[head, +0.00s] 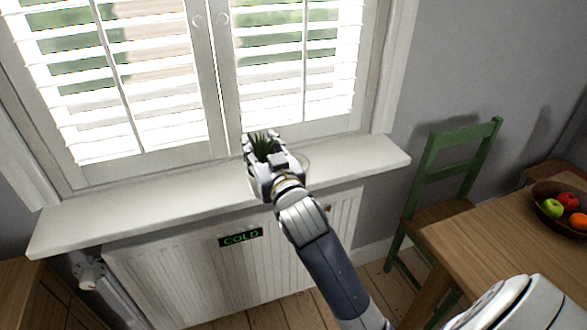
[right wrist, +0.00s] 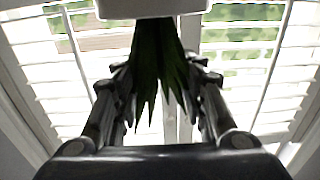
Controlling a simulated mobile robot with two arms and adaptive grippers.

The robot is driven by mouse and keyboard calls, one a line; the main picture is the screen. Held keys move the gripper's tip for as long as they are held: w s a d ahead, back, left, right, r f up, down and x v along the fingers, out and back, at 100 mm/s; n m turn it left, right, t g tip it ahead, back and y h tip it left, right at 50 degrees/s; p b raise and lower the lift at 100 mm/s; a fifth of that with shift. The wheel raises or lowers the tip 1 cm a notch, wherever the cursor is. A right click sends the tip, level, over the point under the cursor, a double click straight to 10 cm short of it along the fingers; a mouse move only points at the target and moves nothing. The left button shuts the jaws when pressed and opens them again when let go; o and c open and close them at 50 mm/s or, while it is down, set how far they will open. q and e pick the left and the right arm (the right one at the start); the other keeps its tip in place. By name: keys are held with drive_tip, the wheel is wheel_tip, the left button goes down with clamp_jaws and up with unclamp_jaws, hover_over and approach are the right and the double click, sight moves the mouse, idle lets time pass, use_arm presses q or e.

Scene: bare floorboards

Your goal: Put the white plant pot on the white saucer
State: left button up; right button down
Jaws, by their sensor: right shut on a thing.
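My right gripper (head: 270,162) is shut on the white plant pot, over the window sill. In the head view the gripper hides the pot itself, and only its spiky dark green leaves (head: 262,146) show above the fingers. In the right wrist view the white pot (right wrist: 155,8) shows at the top edge, with its leaves between the two fingers. A thin pale curved rim (head: 305,163), perhaps the white saucer, shows on the sill just right of the gripper, mostly hidden. I cannot tell whether the pot touches the sill. My left gripper is not in view.
The white sill (head: 150,198) is bare to the left and at its right end. The shuttered window (head: 215,80) stands close behind. A radiator (head: 180,275) with a "COLD" sign (head: 241,237) is below. A green chair (head: 440,190) and a table with a fruit bowl (head: 545,205) stand right.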

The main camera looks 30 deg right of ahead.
drive_tip(key=w+d, duration=0.1)
drive_tip(key=w+d+r, duration=0.1)
drive_tip(key=d, duration=0.1)
drive_tip(key=shift+r+h, duration=0.1)
drive_tip(key=shift+h, duration=0.2)
drive_tip(key=w+d+f+p, duration=0.3)
drive_tip(key=w+d+f, duration=0.2)
drive_tip(key=w+d, duration=0.3)
drive_tip(key=d, duration=0.3)
drive_tip(key=shift+d, duration=0.3)
drive_tip(key=shift+f, duration=0.1)
drive_tip(key=c, duration=1.4)
unclamp_jaws()
drive_tip(key=shift+f, duration=0.2)
drive_tip(key=o, duration=0.4)
drive_tip(key=shift+s, duration=0.1)
drive_tip(key=shift+a+r, duration=0.1)
drive_tip(key=shift+r, duration=0.05)
